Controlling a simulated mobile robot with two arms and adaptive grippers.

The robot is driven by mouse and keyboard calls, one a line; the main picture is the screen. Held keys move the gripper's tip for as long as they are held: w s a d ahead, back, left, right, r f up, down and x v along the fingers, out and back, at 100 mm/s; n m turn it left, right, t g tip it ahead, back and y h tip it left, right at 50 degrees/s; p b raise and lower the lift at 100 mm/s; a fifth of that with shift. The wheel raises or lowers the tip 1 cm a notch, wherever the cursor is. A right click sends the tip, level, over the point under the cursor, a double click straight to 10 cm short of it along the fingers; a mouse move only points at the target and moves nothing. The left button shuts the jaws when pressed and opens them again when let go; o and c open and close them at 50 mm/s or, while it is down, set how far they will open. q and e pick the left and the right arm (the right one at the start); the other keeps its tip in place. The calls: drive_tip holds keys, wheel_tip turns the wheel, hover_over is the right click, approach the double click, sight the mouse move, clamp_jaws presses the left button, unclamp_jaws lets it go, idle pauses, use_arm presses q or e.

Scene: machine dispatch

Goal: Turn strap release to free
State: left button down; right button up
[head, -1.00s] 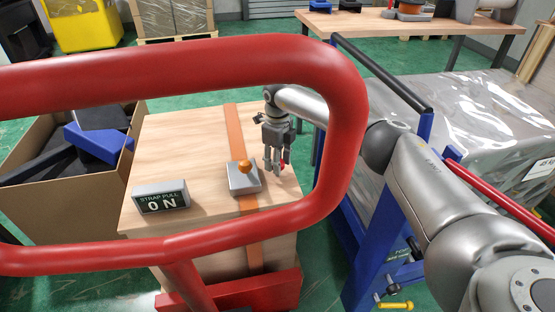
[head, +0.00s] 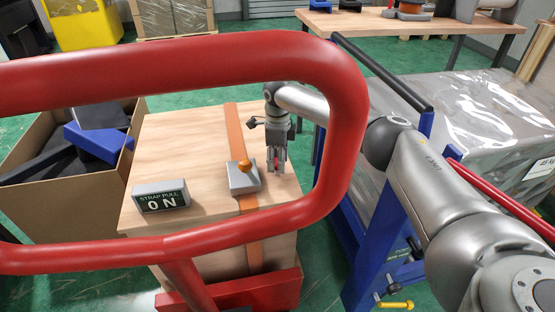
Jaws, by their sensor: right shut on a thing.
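A sign (head: 161,197) on the crate reads "STRAP PULL ON". My right gripper (head: 276,168) points down just right of the grey block, apart from the orange knob. Its fingers are shut on a small red thing, mostly hidden between them. My left gripper is not in view.
A thick red rail (head: 180,70) loops across the front of the view, around the crate and my right gripper. A cardboard box (head: 60,200) with dark and blue items stands left. A blue-framed cart (head: 390,215) and a wrapped load (head: 470,110) stand right.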

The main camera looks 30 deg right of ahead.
drive_tip(key=o, duration=1)
wheel_tip(320, 180, up, 12)
idle(0.5)
